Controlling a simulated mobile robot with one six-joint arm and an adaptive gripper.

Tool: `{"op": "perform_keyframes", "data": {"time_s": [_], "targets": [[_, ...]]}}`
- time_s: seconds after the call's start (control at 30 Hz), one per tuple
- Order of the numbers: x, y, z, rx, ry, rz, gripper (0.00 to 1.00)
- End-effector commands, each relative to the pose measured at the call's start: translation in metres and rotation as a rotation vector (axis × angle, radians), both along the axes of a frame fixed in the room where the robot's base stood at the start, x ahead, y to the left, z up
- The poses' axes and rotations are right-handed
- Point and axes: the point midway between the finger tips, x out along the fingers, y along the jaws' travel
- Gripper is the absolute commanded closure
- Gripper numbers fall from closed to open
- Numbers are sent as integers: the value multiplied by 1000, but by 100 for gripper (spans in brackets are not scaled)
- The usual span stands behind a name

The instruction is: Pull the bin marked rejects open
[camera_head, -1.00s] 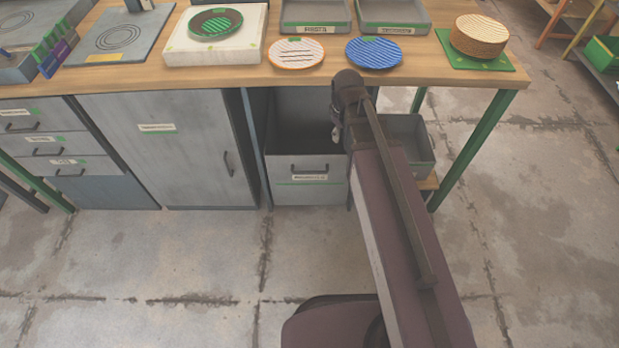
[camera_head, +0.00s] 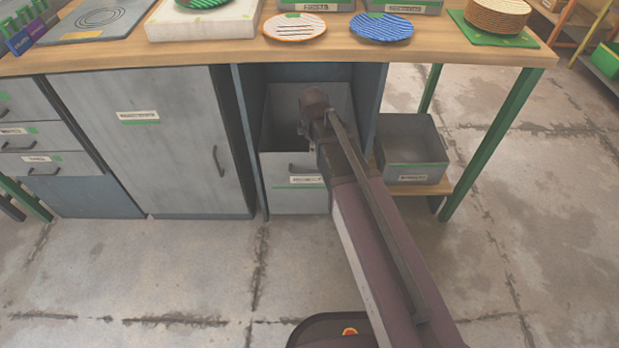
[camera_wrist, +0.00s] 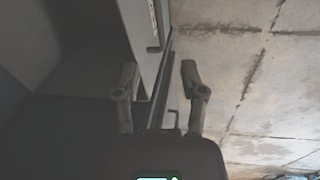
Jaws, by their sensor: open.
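The bin with a label (camera_head: 307,181), which I take to be the rejects bin, has a grey front (camera_head: 275,195) in the bay under the bench. Its dark bar handle shows just above the label, partly behind my arm. The dark space above and behind the front is visible. My gripper (camera_wrist: 159,76) is open in the wrist view, fingers apart, with a narrow grey edge between them. I cannot tell whether they touch it. In the head view my arm's end hides most of the gripper, near the bin's upper right.
A grey cabinet door (camera_head: 150,150) stands left of the bay, with drawers (camera_head: 30,140) further left. An open grey box (camera_head: 412,150) sits on the low shelf at right. The wooden bench top (camera_head: 330,55) overhangs above. The floor (camera_head: 200,270) in front is clear.

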Motion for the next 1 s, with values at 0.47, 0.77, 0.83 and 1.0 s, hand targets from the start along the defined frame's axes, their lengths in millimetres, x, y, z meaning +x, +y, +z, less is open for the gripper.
{"op": "perform_keyframes", "data": {"time_s": [0.47, 0.77, 0.83, 1.0], "targets": [[6, 10, -18, -13, -9, 78, 46], [6, 10, -20, -12, -9, 76, 46], [7, 10, -23, -12, -9, 76, 46], [8, 10, -31, -12, -9, 75, 46]]}}
